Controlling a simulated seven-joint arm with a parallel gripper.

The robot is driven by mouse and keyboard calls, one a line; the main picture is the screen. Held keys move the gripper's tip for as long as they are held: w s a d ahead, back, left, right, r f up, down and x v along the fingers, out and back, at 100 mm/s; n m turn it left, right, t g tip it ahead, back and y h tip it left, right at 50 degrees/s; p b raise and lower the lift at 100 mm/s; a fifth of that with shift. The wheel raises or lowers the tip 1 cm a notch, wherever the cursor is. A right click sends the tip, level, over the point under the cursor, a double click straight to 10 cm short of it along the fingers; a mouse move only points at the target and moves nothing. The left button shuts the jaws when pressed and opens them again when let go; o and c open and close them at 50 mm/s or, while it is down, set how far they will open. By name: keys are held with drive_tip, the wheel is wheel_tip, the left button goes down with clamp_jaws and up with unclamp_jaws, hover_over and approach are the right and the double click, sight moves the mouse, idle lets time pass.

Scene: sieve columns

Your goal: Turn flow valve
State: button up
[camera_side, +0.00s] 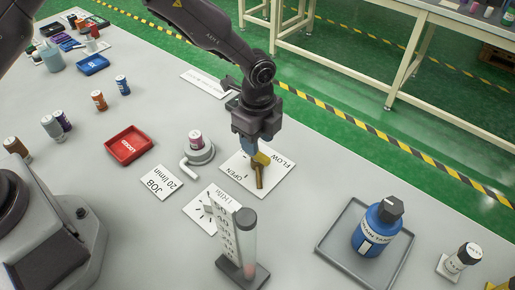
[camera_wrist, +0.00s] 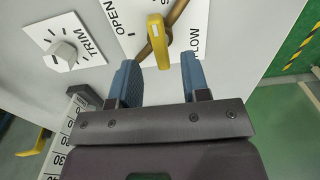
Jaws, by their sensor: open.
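The flow valve shows as a yellow handle (camera_side: 261,158) on a brass-coloured pipe (camera_side: 259,178), over a white plate (camera_side: 238,172) marked FLOW and OPEN. In the wrist view the yellow handle (camera_wrist: 158,40) stands near the tips of my blue fingers, roughly in line with the gap between them. My gripper (camera_side: 254,147) points down over the valve and partly hides it in the side view. In the wrist view my gripper (camera_wrist: 160,70) is open, with nothing held between its fingers. I cannot tell whether a finger touches the handle.
A TRIM knob (camera_wrist: 66,52) and an upright scale with a clear tube (camera_side: 248,240) stand close by. A job card (camera_side: 162,183) reads 20 l/min. A grey tray (camera_side: 336,246) holds a blue bottle (camera_side: 377,228).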

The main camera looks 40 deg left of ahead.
drive_tip(key=shift+f, duration=1.9)
clamp_jaws()
